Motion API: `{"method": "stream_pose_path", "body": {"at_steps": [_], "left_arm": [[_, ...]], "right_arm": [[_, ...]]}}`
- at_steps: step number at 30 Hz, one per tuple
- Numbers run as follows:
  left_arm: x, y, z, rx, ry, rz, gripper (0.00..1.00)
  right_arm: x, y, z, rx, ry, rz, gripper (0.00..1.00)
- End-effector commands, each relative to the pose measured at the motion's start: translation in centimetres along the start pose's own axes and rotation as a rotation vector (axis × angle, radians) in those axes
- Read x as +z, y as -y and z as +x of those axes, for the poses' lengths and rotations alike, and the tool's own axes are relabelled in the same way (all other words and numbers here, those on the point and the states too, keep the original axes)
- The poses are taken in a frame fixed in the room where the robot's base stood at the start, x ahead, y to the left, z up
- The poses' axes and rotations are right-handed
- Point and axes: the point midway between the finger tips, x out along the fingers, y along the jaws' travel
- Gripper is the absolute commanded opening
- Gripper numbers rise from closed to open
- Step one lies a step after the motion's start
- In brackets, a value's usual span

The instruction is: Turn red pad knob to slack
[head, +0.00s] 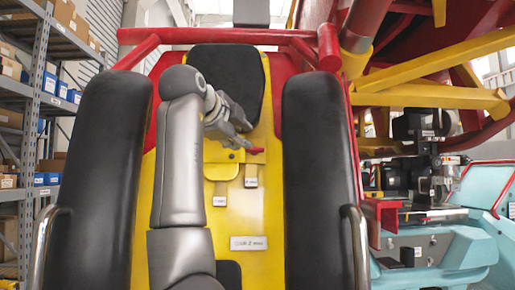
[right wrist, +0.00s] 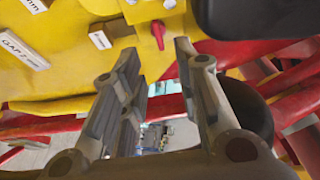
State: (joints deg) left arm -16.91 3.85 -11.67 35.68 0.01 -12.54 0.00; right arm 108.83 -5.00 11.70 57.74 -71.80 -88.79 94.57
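The small red knob (head: 256,150) sits on the yellow panel (head: 270,210) at the middle of the seat, just right of my right gripper (head: 241,136) in the head view. In the right wrist view the red knob (right wrist: 158,34) sticks out from the yellow surface, just beyond and between the fingertips. My right gripper (right wrist: 155,50) is open, with clear space between its fingers. The knob appears to be clear of both fingers. I cannot tell the exact distance to it. My left gripper is not in view.
Black padded bolsters (head: 113,160) and (head: 318,160) flank the panel. A black headrest (head: 228,80) and a red bar (head: 220,36) are behind it. Small white labels (head: 251,177) and a plate (head: 248,243) are on the panel. Shelving (head: 35,100) stands at left, a teal-based machine (head: 430,240) at right.

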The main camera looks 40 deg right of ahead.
Motion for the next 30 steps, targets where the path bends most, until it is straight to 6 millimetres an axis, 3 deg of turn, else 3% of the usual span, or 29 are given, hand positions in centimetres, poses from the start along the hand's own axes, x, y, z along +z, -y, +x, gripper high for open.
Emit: {"method": "stream_pose_path", "body": {"at_steps": [3,7,15,20,28,30], "left_arm": [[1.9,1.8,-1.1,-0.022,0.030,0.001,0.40],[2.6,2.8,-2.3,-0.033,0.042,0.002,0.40],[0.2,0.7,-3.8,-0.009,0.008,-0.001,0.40],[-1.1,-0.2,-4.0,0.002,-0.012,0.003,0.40],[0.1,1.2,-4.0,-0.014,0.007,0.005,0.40],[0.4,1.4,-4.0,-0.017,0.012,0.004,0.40]], "right_arm": [[-0.1,0.1,2.2,0.005,-0.002,-0.001,0.29],[-0.1,0.2,4.8,0.006,-0.004,-0.002,0.29],[0.0,0.1,8.8,0.003,-0.002,-0.002,0.29],[0.0,0.0,9.8,0.002,-0.001,-0.001,0.29],[0.0,-0.1,9.9,0.002,-0.001,-0.001,0.29],[0.0,-0.1,9.9,0.002,-0.001,-0.001,0.20]]}}
